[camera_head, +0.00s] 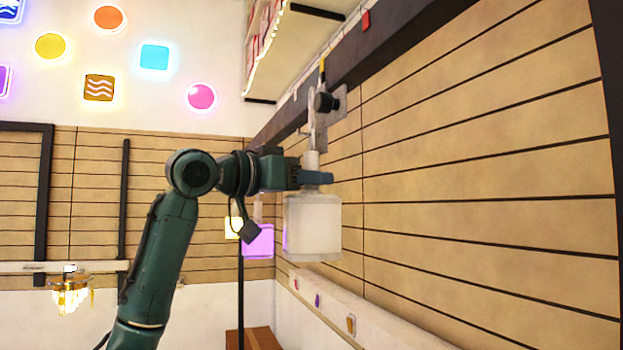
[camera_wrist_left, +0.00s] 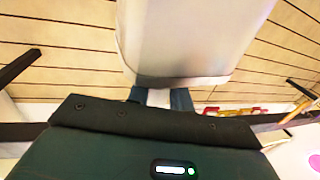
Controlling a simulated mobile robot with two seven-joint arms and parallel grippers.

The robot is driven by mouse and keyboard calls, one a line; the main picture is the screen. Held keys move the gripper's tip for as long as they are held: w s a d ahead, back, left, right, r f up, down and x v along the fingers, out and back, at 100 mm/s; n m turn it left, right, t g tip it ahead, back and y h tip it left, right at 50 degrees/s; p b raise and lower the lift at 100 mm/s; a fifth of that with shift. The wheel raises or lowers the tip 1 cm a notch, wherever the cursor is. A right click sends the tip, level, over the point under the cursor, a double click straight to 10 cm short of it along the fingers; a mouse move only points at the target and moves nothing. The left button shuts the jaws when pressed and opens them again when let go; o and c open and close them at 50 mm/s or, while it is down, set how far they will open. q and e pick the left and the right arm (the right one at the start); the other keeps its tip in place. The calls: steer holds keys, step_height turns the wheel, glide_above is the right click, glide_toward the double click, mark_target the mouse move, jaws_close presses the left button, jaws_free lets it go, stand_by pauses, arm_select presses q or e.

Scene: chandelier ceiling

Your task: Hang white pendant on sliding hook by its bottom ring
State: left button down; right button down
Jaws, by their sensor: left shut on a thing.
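The white pendant (camera_head: 313,228) is a boxy white block with a narrow pale neck above it, and it stands about upright. My left gripper (camera_head: 318,178) is shut on its neck from the left, just above the body. In the left wrist view the pendant's body (camera_wrist_left: 195,40) fills the upper middle, beyond my left gripper's fingers (camera_wrist_left: 160,97). The sliding hook (camera_head: 318,125), a grey metal piece with a black knob, is at the dark beam, just above the neck. I cannot tell whether the neck touches the hook, and I cannot make out the ring. My right gripper is not in view.
The dark beam (camera_head: 365,55) runs from upper right down towards the middle, beside a slatted wood wall (camera_head: 480,180). A purple glowing cube (camera_head: 258,240) and a yellow one (camera_head: 233,227) show behind my arm. A gold chandelier (camera_head: 71,293) hangs at lower left.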

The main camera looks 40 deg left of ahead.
arm_select(q)
steer(key=shift+r, duration=0.1)
steer(key=c, duration=1.2)
jaws_free()
steer(key=shift+o, duration=0.5)
steer(key=o, duration=0.6)
steer(key=v, duration=0.3)
steer(key=a+b+v, duration=0.1)
steer(key=v, duration=0.3)
steer(key=shift+a+b, duration=0.3)
